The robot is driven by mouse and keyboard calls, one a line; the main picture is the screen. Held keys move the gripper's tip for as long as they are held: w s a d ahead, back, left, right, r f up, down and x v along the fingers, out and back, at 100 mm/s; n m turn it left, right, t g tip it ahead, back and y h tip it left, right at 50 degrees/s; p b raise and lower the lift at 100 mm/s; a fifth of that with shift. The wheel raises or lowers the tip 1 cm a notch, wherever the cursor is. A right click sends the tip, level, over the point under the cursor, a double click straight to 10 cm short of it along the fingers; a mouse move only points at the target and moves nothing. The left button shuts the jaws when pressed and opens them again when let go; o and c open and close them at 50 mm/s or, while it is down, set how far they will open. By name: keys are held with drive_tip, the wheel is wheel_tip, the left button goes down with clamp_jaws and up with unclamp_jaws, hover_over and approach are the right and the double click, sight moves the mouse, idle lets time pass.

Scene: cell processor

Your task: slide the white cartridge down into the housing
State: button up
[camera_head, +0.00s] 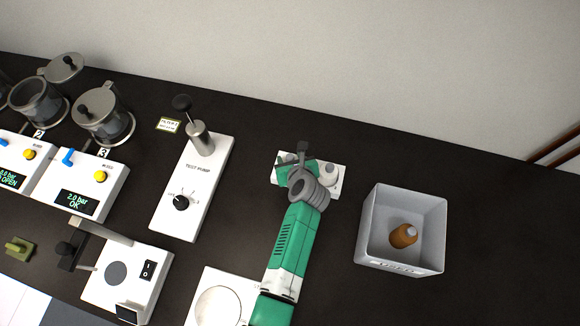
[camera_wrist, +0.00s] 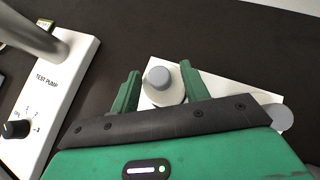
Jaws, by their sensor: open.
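A white round body with a grey cap (camera_wrist: 160,78), which looks like the white cartridge, stands upright on a white base plate (camera_wrist: 225,95) in the wrist view. My gripper (camera_wrist: 160,70) is open, with one green finger on each side of this body. A gap shows between the fingers and the grey cap. Whether the body sits inside the housing cannot be told from here. In the head view, my arm and gripper (camera_head: 300,160) cover much of the base plate (camera_head: 339,184).
A second grey round top (camera_wrist: 281,117) is at the plate's right end. A white bin (camera_head: 374,225) to the right holds a brown cartridge (camera_head: 403,236). The white test pump (camera_head: 185,200) stands to the left. Dark bench is free behind the bin.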

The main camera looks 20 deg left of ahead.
clamp_jaws()
drive_tip(key=shift+r, duration=0.1)
drive_tip(key=shift+r+p, duration=0.45)
drive_tip(key=shift+p, duration=0.2)
drive_tip(key=shift+r+p, duration=0.2)
drive_tip(key=shift+p, duration=0.1)
wheel_tip(320, 180, up, 5)
drive_tip(key=p, duration=0.5)
drive_tip(key=shift+f, duration=0.35)
